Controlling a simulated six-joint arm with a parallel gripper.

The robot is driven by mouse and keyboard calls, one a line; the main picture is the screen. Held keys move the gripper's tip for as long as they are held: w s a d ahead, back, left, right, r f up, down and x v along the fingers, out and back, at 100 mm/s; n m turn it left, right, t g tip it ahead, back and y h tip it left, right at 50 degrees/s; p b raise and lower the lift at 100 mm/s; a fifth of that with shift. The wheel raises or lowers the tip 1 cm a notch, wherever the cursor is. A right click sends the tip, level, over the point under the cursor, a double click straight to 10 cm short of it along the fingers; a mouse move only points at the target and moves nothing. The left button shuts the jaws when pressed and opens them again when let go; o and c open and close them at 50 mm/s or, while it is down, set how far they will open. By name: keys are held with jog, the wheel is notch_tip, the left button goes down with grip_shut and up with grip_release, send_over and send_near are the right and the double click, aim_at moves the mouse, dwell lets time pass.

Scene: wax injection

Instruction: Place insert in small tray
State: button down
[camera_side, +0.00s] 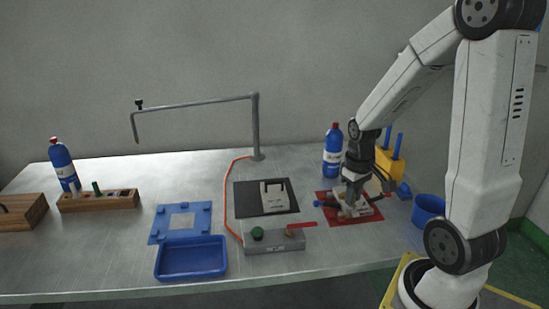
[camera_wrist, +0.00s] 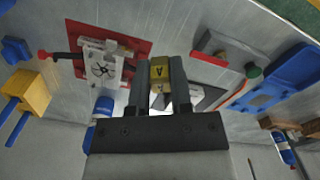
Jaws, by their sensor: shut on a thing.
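My gripper (camera_wrist: 162,85) is shut on a brass-coloured insert (camera_wrist: 161,72) marked with a letter, seen between the fingers in the wrist view. In the side view my gripper (camera_side: 353,190) is over the red mat (camera_side: 372,219) at the right of the table; the insert cannot be made out there. A white mould part (camera_wrist: 101,68) lies on the red mat, beside the held insert in the wrist view. A small blue tray (camera_side: 191,260) stands empty at the table's front; it also shows in the wrist view (camera_wrist: 292,68).
A blue square frame (camera_side: 157,237) lies behind the tray. A grey box (camera_side: 270,244) with a green knob and red lever stands between tray and mat. A black mat (camera_side: 245,201), a lamp-like post (camera_side: 257,125), blue bottles (camera_side: 333,157) and a blue cup (camera_side: 428,208) are nearby.

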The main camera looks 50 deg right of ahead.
jog(key=w+a+f+n, duration=0.1)
jog(key=w+a+n, duration=0.5)
jog(key=a, duration=0.6)
jog(key=w+a+f+n, duration=0.1)
jog(key=w+a+n, duration=0.5)
jog(key=w+a, duration=0.3)
jog(key=a, duration=0.4)
jog(key=shift+n, duration=0.4)
jog(key=shift+a, duration=0.1)
send_over(199, 260)
jog(key=s, duration=0.1)
notch_tip(199, 260, down, 9)
jog(key=shift+s+r, duration=0.15)
jog(key=shift+w+f, duration=0.35)
jog(key=shift+w+f, duration=0.25)
jog(key=shift+f, duration=1.55)
